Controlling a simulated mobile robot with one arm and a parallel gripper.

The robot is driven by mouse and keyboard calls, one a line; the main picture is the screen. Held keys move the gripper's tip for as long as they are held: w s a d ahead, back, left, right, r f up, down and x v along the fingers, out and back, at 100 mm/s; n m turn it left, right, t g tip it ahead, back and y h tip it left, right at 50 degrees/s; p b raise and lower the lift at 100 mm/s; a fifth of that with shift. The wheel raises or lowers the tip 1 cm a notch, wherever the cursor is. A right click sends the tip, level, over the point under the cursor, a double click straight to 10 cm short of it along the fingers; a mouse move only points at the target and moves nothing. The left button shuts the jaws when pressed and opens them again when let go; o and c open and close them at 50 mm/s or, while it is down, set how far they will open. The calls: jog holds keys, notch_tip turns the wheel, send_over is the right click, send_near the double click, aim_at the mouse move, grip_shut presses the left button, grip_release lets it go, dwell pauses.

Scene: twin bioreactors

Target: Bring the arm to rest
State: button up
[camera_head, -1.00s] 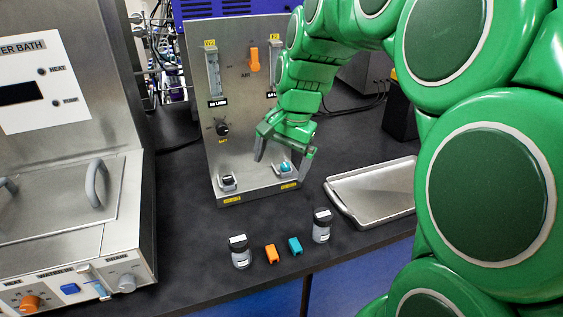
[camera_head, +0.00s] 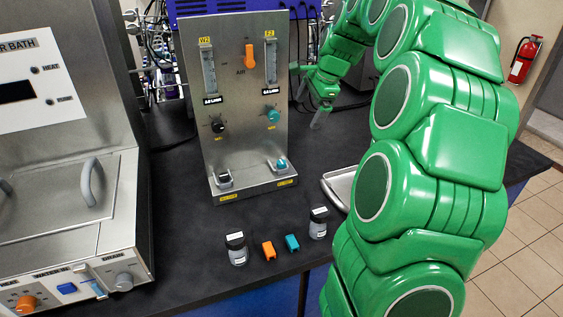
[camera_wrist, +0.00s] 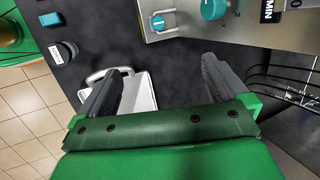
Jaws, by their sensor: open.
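My green arm rises on the right of the head view and bends over toward the back. My gripper (camera_head: 318,100) is to the right of the steel panel stand, apart from it. In the wrist view my gripper (camera_wrist: 160,90) has its two dark fingers spread wide with nothing between them. The steel panel stand (camera_head: 235,150) carries flow tubes, an orange knob (camera_head: 250,57), a black knob (camera_head: 217,125) and a teal knob (camera_head: 271,116). The teal knob also shows at the top of the wrist view (camera_wrist: 213,9).
A metal tray (camera_head: 340,188) lies on the dark bench, partly behind my arm. Two dark-capped vials (camera_head: 236,249) (camera_head: 318,223), an orange block (camera_head: 268,252) and a teal block (camera_head: 292,243) stand near the front edge. A water bath (camera_head: 65,180) fills the left. A fire extinguisher (camera_head: 524,58) hangs at right.

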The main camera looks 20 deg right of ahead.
jog(key=x, duration=0.9)
jog(key=shift+a+f, duration=0.15)
jog(key=shift+f, duration=0.1)
dwell(0.3)
